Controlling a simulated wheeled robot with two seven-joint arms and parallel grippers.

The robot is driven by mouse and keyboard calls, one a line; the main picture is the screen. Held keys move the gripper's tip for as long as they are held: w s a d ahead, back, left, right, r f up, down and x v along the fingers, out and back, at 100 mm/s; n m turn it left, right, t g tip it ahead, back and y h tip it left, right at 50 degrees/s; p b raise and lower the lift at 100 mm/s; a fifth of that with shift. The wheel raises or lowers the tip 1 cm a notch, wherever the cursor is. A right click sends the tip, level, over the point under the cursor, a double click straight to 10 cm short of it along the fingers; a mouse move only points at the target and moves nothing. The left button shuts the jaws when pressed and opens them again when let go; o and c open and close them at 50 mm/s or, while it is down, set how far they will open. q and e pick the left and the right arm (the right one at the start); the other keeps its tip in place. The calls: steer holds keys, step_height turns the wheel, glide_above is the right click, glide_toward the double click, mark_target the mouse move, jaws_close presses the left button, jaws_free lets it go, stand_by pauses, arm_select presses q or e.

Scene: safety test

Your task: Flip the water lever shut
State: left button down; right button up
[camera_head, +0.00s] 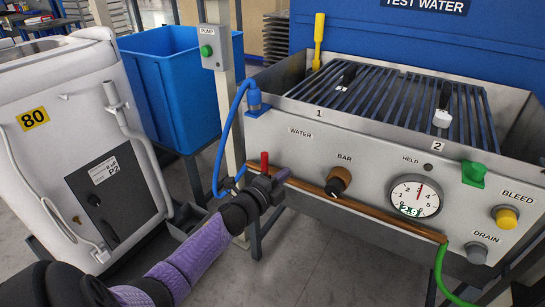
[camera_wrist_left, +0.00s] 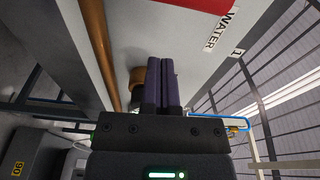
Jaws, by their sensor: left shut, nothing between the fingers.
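The water lever (camera_head: 264,161) is a small red handle at the left end of the copper pipe, below the WATER label (camera_head: 301,133). It stands upright in the head view, its lower part hidden behind my left gripper. My left gripper (camera_head: 284,175) is shut and empty, its purple fingers in front of the pipe, close to the lever. I cannot tell whether they touch. In the left wrist view the shut fingers (camera_wrist_left: 161,84) point toward the panel, and a red shape (camera_wrist_left: 216,4) lies at the top edge; I cannot tell if it is the lever. My right gripper is out of view.
The copper pipe (camera_head: 386,224) runs along the panel's lower edge. The BAR knob (camera_head: 338,181), gauge (camera_head: 416,197) and yellow BLEED button (camera_head: 505,217) are to the right. A blue hose (camera_head: 219,146) hangs left of the lever. A blue bin (camera_head: 174,85) and white appliance (camera_head: 57,110) stand left.

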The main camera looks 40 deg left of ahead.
arm_select(q)
steer(key=s+p, duration=0.3)
steer(key=s, duration=0.5)
steer(key=shift+s+r, duration=0.15)
steer(key=shift+s, duration=0.25)
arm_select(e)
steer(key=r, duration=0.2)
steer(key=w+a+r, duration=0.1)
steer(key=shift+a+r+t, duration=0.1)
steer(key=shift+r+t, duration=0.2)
